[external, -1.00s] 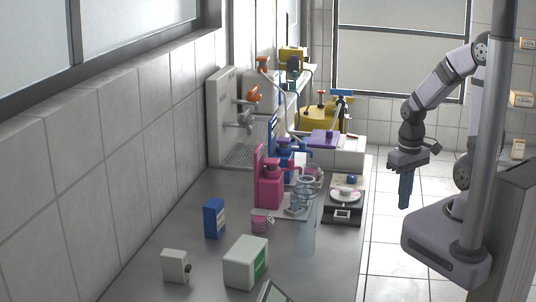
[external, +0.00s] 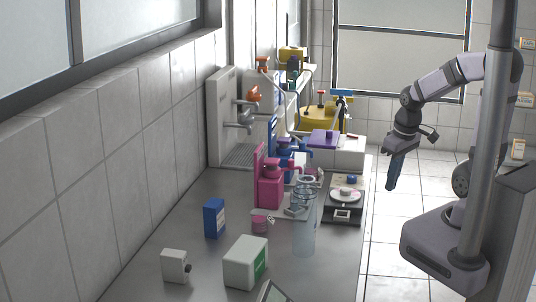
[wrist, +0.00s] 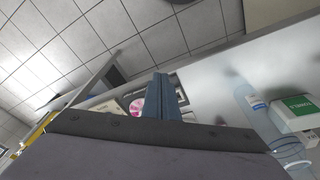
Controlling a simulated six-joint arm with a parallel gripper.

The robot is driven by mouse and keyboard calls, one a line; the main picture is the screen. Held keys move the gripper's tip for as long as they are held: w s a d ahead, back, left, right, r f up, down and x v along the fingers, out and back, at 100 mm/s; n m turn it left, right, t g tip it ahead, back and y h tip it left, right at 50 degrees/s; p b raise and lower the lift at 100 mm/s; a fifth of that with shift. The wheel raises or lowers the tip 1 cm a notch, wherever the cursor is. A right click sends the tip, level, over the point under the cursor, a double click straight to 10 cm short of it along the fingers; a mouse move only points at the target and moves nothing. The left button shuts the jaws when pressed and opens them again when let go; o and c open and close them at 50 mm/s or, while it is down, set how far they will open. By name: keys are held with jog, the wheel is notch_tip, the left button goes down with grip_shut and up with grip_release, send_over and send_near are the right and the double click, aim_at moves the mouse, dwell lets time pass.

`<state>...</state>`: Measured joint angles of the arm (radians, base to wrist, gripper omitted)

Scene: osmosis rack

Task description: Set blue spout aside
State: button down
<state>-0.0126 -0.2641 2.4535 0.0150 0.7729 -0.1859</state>
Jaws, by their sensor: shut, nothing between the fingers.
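The blue dispenser (external: 286,157) stands on the bench behind the pink dispenser (external: 269,187). Its blue spout (external: 301,155) appears to point right; small and partly crowded by nearby things, so its exact fit is hard to tell. My gripper (external: 391,187) has blue fingers pointing down, shut and empty, out past the bench's right edge and apart from everything. In the wrist view my gripper's fingers (wrist: 161,78) lie together. I cannot make out the blue spout in the wrist view.
A tall clear cylinder (external: 304,235) stands at the bench's front right, with a balance (external: 343,205) behind it. A white-green box (external: 246,263), blue box (external: 214,218) and small white box (external: 174,266) stand in front. Bare bench (external: 185,228) lies at left.

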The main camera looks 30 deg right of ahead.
aim_at(304, 146)
jog(key=w+f+n+t+b, duration=0.1)
jog(key=w+n+t+b, duration=0.1)
jog(key=w, duration=0.2)
jog(key=w+a+f+n+t+b, duration=0.1)
jog(key=w+n+t+b, duration=0.1)
jog(key=w, duration=0.3)
jog(key=w+f+n+t+b, duration=0.1)
jog(key=w+n+t+b, duration=0.2)
jog(key=w, duration=0.2)
jog(key=shift+a+f, duration=0.35)
jog(key=shift+f, duration=0.05)
jog(key=w+n+t+b, duration=0.1)
jog(key=w+r+n+t+b, duration=0.1)
jog(key=w, duration=0.1)
jog(key=w+n+t+b, duration=0.1)
jog(key=w, duration=0.1)
jog(key=shift+a+r+n+t, duration=0.15)
jog(key=shift+a+n+t, duration=0.15)
jog(key=shift+n, duration=0.1)
jog(key=shift+w+d+n+t+b, duration=0.1)
jog(key=shift+w+n+t+b, duration=0.4)
jog(key=shift+n+t+b, duration=0.35)
jog(key=shift+w+n+t+b, duration=0.45)
jog(key=shift+n+t+b, duration=0.3)
jog(key=shift+t, duration=0.2)
jog(key=shift+w+d+n+t+b, duration=0.1)
jog(key=shift+w+n+t+b, duration=0.4)
jog(key=shift+n+t+b, duration=0.3)
jog(key=w+p, duration=0.4)
jog(key=w, duration=1)
